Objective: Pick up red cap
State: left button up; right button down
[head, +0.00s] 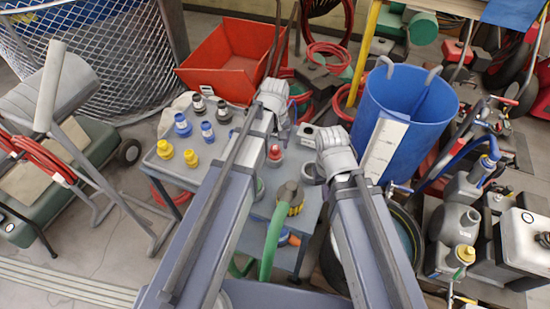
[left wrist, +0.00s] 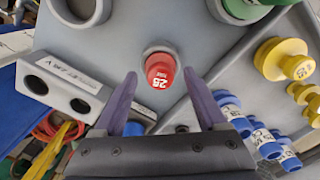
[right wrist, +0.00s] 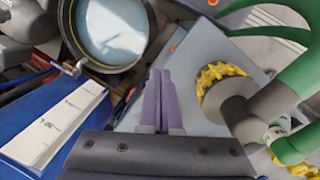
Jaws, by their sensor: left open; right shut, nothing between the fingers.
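The red cap (head: 275,152) stands upright on the grey bench (head: 222,150), between my two arms in the head view. In the left wrist view the red cap (left wrist: 160,70) shows white markings and sits in a grey collar. My left gripper (left wrist: 160,78) is open, with one purple finger to each side of the cap and gaps on both sides; the depth of the tips relative to the cap is unclear. My right gripper (right wrist: 158,73) is shut and empty, off to the right of the cap, near a grey fitting with a yellow ring (right wrist: 215,80). The fingertips are hidden in the head view.
Several yellow (head: 165,149), blue (head: 183,125) and dark (head: 199,104) caps stand on the bench's left part. A green hose (head: 272,245) crosses its front. A grey two-hole block (left wrist: 62,85) stands near the cap. A blue bin (head: 430,95) stands right.

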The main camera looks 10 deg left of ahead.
pick_arm(q)
jog(key=shift+f, duration=0.7)
jog(key=shift+r, duration=0.1)
grip_shut()
